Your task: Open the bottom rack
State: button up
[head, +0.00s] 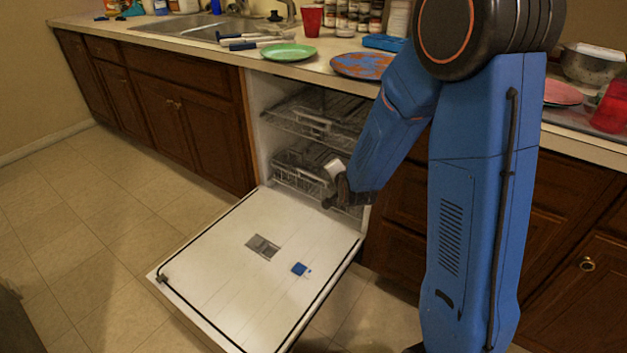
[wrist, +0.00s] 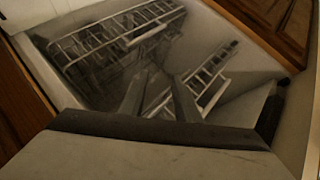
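The dishwasher stands open, with its white door (head: 225,270) lowered flat over the floor. The bottom rack (head: 292,172) is a grey wire rack inside the dishwasher, just behind the door's hinge edge. My gripper (head: 330,202) is at the front right of the bottom rack and hides part of it. In the wrist view, the two dark fingers of my gripper (wrist: 158,80) are apart with nothing clearly held between them. Wire rack bars (wrist: 205,88) show close by the right finger. I cannot tell whether the fingers touch the rack.
The upper rack (head: 310,122) sits inside above the bottom rack. Wooden cabinets (head: 190,125) flank the dishwasher. The counter holds a green plate (head: 288,52), a blue-orange plate (head: 362,66) and a red cup (head: 311,20). The tiled floor (head: 80,210) at left is clear.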

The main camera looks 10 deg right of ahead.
jog(key=w+a+f+m+t, duration=0.2)
jog(key=w+f+m, duration=0.15)
jog(key=f, duration=0.55)
jog(key=m+t, duration=0.3)
send_near(313, 177)
jog(key=w, duration=0.9)
jog(key=shift+a+f, duration=0.1)
jog(key=shift+f, duration=0.05)
grip_shut()
